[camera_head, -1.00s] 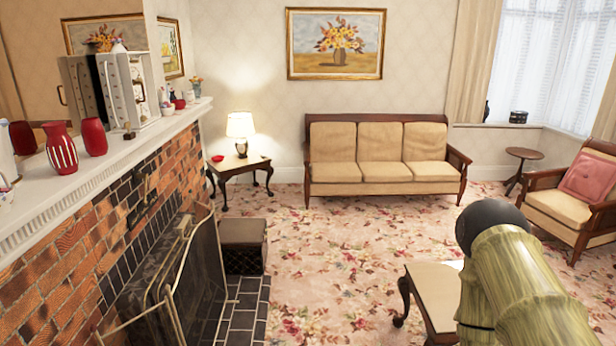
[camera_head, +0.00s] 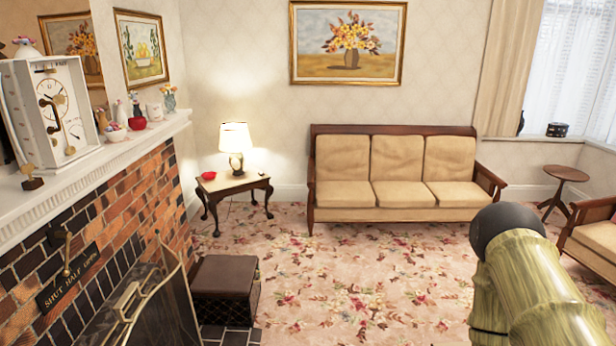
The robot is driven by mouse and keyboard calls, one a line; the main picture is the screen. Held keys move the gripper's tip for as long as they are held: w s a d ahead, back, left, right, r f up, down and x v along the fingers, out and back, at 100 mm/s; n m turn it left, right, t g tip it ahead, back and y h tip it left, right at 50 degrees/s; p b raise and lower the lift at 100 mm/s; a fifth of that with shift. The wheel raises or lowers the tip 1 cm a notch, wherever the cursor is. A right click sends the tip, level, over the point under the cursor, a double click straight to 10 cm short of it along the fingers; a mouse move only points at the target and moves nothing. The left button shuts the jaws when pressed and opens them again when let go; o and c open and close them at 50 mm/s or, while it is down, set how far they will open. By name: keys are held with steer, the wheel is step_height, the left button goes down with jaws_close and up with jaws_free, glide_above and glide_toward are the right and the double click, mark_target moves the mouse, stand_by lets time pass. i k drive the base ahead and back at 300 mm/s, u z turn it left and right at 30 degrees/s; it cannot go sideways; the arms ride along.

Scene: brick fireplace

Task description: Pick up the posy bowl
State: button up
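I cannot tell for sure which thing is the posy bowl. A small bowl with flowers (camera_head: 116,132) stands on the mantelpiece (camera_head: 130,152) at the left, beside a red pot (camera_head: 137,123). A small white piece with pink on top (camera_head: 26,47) sits on the mantel clock. A red bowl (camera_head: 208,175) rests on the side table by the lamp. My arm shows at the lower right, far from all of these. My gripper's fingers are not in view.
A white clock (camera_head: 58,112) stands on the mantelpiece. A fire screen (camera_head: 150,305) and a brown box stool (camera_head: 224,285) are below it. The side table (camera_head: 238,184) and sofa (camera_head: 398,182) line the far wall. Carpet (camera_head: 350,265) is clear in the middle.

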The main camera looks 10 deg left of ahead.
mark_target(117, 133)
steer(key=i, duration=2.6)
steer(key=u, duration=2.1)
steer(key=i, duration=0.5)
steer(key=u, duration=0.05)
